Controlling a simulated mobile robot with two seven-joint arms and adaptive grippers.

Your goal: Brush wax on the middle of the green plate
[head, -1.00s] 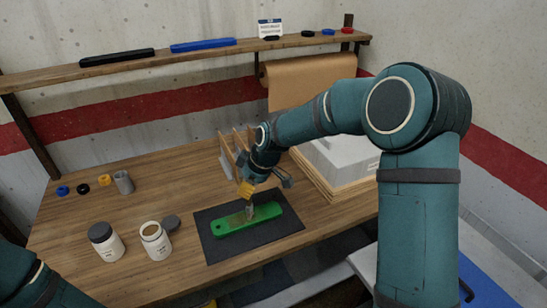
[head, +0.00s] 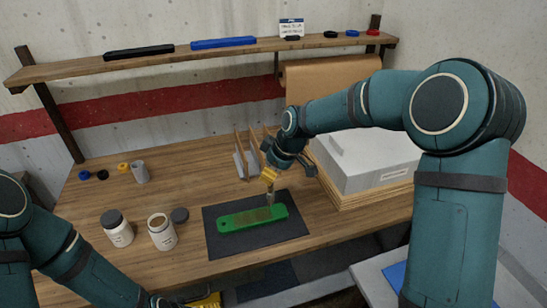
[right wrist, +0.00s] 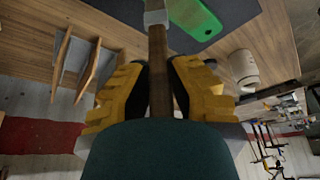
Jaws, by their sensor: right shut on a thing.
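The green plate (head: 238,222) lies flat on a dark mat (head: 220,248), with a brownish patch across its middle. It also shows in the right wrist view (right wrist: 197,18). My right gripper (head: 270,176) is shut on the brush, whose wooden handle (right wrist: 157,72) stands between the yellow fingers. The brush head (head: 271,198) is over the right part of the plate; I cannot tell whether it touches. An open jar with brown content (head: 162,234) stands left of the mat. My left gripper (head: 200,300) shows only partly at the bottom edge, its jaws unclear.
A closed jar (head: 117,230) and a loose dark lid (head: 180,215) are near the open jar. A grey cup (head: 140,172) and small rings stand behind. A wooden rack (head: 242,160) and a grey box (head: 368,160) stand behind the mat. A shelf (head: 200,58) runs above.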

